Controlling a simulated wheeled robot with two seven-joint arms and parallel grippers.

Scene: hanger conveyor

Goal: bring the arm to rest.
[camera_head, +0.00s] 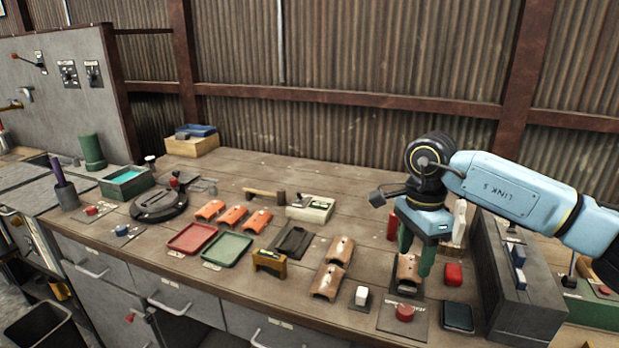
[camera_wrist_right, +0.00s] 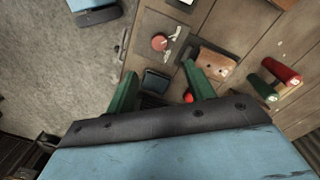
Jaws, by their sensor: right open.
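My right gripper (camera_head: 416,262) hangs over the right part of the wooden bench, with green fingers pointing down. In the right wrist view the same gripper (camera_wrist_right: 160,84) has its fingers spread wide, with nothing held between them. A tan curved piece (camera_head: 407,270) lies just beside and below the fingers in the head view; it also shows by the right finger in the wrist view (camera_wrist_right: 216,62). Whether a finger touches it cannot be told. My left gripper is not in view.
Near the gripper are a red button (camera_head: 404,313), a dark square box (camera_head: 457,316), a red block (camera_head: 453,274) and a tall grey box (camera_head: 520,285). Left lie more tan pieces (camera_head: 341,250), a green tray (camera_head: 227,249) and a red tray (camera_head: 192,238).

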